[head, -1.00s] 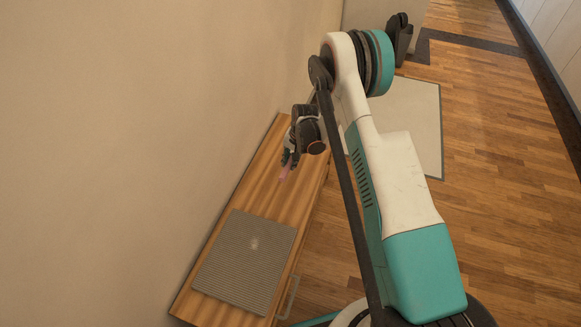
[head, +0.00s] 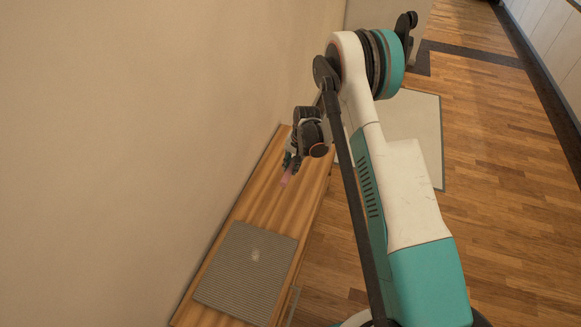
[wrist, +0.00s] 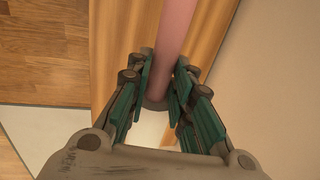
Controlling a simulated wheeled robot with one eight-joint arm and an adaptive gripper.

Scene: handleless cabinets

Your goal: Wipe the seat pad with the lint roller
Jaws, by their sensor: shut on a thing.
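The seat pad (head: 238,279) is a grey ribbed square lying flat on the near part of a wooden bench (head: 257,203). A small pale patch (head: 255,255) shows on it. My gripper (head: 291,166) is above the far part of the bench, beyond the pad and apart from it. A pink stick-like thing (head: 286,180), likely the lint roller, points from the fingers toward the pad. In the wrist view my gripper (wrist: 160,88) is shut around the pink rod (wrist: 174,30), which runs out of the top of the picture. The rod's far end is out of that view.
A beige wall stands along the left of the bench. A metal handle (head: 292,305) sticks out at the bench's near right side. A pale rug (head: 412,125) lies on the wooden floor to the right. The bench between gripper and pad is clear.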

